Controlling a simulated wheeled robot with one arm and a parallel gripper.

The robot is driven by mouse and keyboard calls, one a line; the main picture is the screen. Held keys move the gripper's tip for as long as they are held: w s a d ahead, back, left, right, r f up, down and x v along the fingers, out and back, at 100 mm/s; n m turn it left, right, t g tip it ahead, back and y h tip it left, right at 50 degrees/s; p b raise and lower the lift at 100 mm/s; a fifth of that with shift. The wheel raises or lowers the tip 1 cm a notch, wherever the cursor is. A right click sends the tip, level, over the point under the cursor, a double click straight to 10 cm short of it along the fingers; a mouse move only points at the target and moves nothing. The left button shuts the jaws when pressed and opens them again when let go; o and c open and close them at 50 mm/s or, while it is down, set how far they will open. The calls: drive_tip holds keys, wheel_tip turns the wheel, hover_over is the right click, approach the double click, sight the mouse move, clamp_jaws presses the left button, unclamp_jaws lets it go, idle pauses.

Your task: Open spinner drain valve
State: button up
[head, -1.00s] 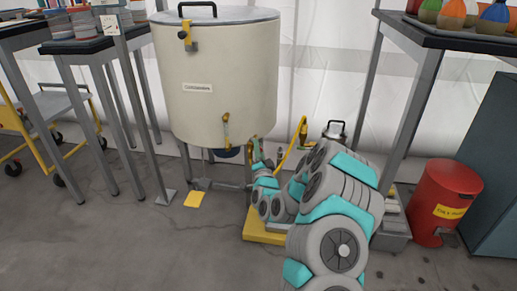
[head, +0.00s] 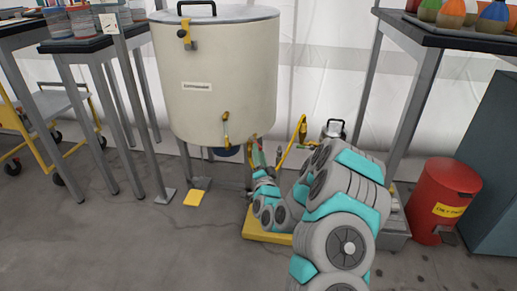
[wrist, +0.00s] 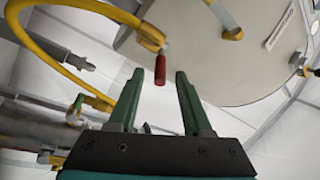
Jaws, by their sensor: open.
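A brass-yellow valve fitting (wrist: 148,35) with a red handle (wrist: 160,68) sits at the drum's edge, where a yellow hose joins. My gripper (wrist: 157,88) is open, its green fingers pointing toward the red handle. The handle shows in the gap between the fingertips, apparently just beyond them; I cannot tell if they touch. In the head view my gripper (head: 257,155) is small beside the drum's lower right edge, and the valve is mostly hidden there.
A yellow hose (wrist: 60,55) loops left of the fingers. A second brass fitting (head: 226,125) is on the drum's front. Tables stand on both sides, and a red bin (head: 443,195) is at right. The floor at front left is clear.

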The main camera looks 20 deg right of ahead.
drive_tip(key=v, duration=0.4)
